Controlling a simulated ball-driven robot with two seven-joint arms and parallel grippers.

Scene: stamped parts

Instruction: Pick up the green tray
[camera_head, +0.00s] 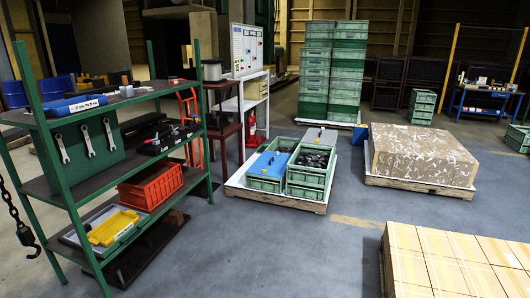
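Several green trays show, and I cannot tell which one the task means. One open green tray (306,190) sits on a low pallet in the middle, filled with dark parts. Beside it on the left is another green tray (265,184), with a blue lid (268,166) on it. More stand behind them on the same pallet, one under a grey lid (319,137). Tall stacks of green trays (315,75) stand farther back, and smaller stacks (421,106) are at the right. Neither of my grippers is in view.
A green-framed shelf (195,105) at the left holds an orange bin (151,186), a yellow tray (113,227) and tools. A wrapped block (420,152) on a pallet and cardboard boxes (455,262) stand at the right. The grey floor (285,255) between them is clear.

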